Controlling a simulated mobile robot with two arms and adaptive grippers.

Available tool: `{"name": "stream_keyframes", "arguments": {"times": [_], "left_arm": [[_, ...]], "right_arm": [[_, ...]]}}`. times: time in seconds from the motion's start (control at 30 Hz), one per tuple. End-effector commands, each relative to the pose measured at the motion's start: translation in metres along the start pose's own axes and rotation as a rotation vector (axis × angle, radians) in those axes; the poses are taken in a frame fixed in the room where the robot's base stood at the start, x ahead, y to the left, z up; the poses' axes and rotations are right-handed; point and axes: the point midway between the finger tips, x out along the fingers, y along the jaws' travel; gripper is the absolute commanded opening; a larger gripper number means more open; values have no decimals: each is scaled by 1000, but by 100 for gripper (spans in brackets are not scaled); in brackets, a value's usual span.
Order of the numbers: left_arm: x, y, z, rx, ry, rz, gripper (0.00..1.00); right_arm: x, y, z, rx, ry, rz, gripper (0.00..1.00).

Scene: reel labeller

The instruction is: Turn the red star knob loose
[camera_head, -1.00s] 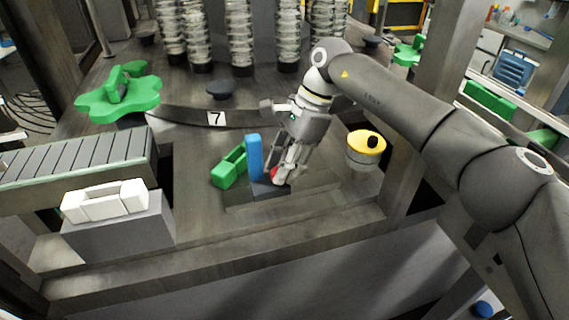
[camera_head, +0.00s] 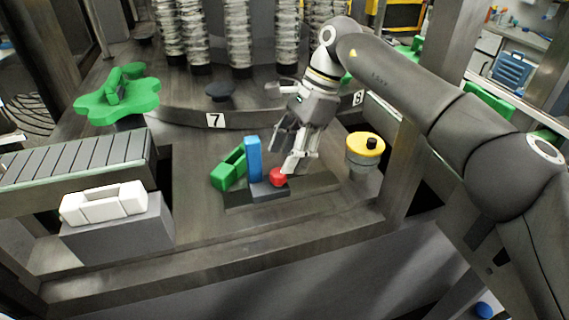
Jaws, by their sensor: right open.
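The red star knob (camera_head: 278,177) sits on a dark block, just right of an upright blue piece (camera_head: 254,158). A green piece (camera_head: 229,169) stands left of the blue one. My right gripper (camera_head: 292,160) is open, just above and right of the knob, with its fingers pointing down. The knob shows almost whole. I cannot tell whether a fingertip touches it. My left gripper is not in view.
A yellow-topped cylinder with a black knob (camera_head: 366,145) stands to the right. A roller conveyor (camera_head: 75,165) and a white part on a grey block (camera_head: 104,205) are at left. A green star wheel (camera_head: 118,97) is behind. The deck in front is bare.

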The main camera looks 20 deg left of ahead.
Motion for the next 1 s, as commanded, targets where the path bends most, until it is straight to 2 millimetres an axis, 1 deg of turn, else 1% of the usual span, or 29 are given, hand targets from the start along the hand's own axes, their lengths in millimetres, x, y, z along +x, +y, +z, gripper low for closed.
{"name": "stream_keyframes", "arguments": {"times": [0.03, 0.13, 0.27, 0.4, 0.6, 0.87, 0.97, 1.0], "left_arm": [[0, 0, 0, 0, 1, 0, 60], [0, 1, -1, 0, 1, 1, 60], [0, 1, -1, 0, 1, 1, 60], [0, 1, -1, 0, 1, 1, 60], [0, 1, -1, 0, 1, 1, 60], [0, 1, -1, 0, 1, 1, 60], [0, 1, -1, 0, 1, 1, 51], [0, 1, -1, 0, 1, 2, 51]], "right_arm": [[-14, -1, 0, 1, 2, -4, 51], [-39, -1, 1, 1, 1, -4, 51], [-61, 0, 1, 0, 1, -2, 51], [-73, 0, 0, 0, 2, -1, 51], [-81, 0, 0, -1, 1, 0, 51], [-82, 0, 0, -2, 1, 1, 51], [-82, 0, 0, -1, 0, 0, 51], [-82, 0, 0, -1, -2, 0, 51]]}}
